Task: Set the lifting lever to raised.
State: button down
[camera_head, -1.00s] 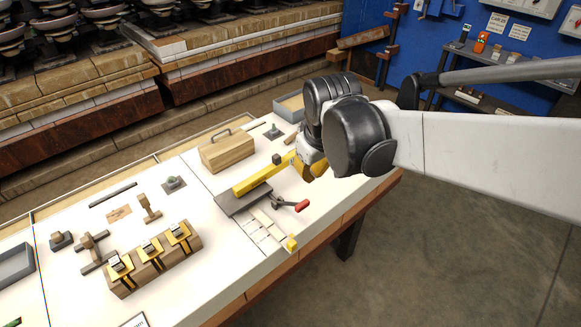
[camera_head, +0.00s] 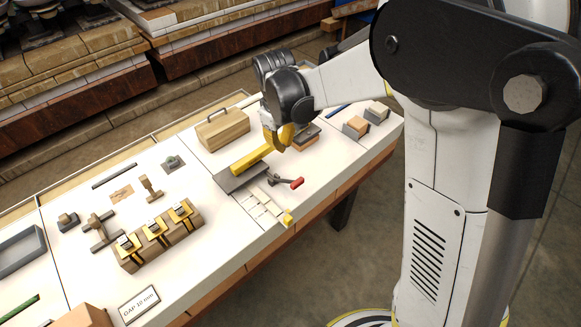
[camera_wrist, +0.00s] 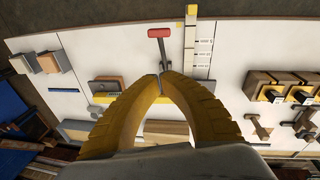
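The lifting lever (camera_head: 284,181) has a red grip and a grey arm. It lies low over the table, its grip pointing right, beside a dark plate (camera_head: 240,178) with a yellow bar (camera_head: 251,160). In the wrist view its red grip (camera_wrist: 159,32) is at the top, with its arm running down toward my fingertips. My gripper (camera_head: 279,142) has yellow fingers and is above the far end of the yellow bar, behind the lever. In the wrist view the fingertips (camera_wrist: 161,77) meet, with nothing seen held. They hide part of the lever's base.
A wooden box (camera_head: 222,130) with a handle stands behind the bar. A marked strip (camera_head: 262,205) with a yellow end block (camera_head: 287,218) lies in front. A wooden block with yellow-black clamps (camera_head: 158,240) is at left. Small blocks (camera_head: 356,126) stand at right.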

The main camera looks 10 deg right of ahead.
jog(key=f+b, duration=0.1)
jog(key=f, duration=0.2)
jog(key=w+f+b, duration=0.1)
jog(key=f, duration=0.3)
jog(key=f+b, duration=0.2)
jog(key=f, duration=0.1)
jog(key=shift+w+d+f, duration=0.25)
jog(key=shift+d, duration=0.15)
jog(key=shift+s+d+f+b, duration=0.4)
jog(key=shift+s+d+f, duration=0.25)
jog(key=shift+f, duration=0.15)
jog(key=shift+s+d+f, duration=0.25)
jog(key=shift+f, duration=0.05)
